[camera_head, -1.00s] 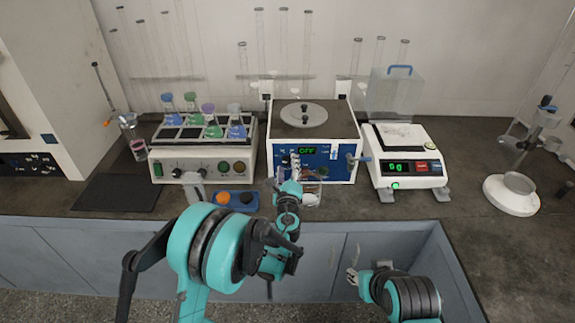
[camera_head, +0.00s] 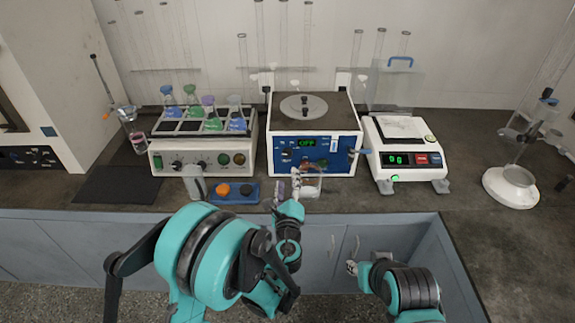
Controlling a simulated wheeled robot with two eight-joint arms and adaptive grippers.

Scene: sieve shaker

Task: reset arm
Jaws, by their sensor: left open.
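My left gripper (camera_head: 287,187) is open at the bench's front edge, just in front of the blue-fronted device (camera_head: 314,137), apart from its panel. A small clear dish (camera_head: 308,186) lies right behind and beside the fingers; I cannot tell whether they touch it. My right gripper (camera_head: 352,266) is low in front of the cabinets at lower right, below the bench top. Its fingers are too small to tell open from shut.
A shaker with coloured flasks (camera_head: 203,156) stands left, a balance (camera_head: 407,159) right, a retort stand (camera_head: 511,187) far right. A blue tray with orange and dark pieces (camera_head: 233,193) and a black mat (camera_head: 117,184) lie on the bench (camera_head: 470,240). The right bench front is mostly clear.

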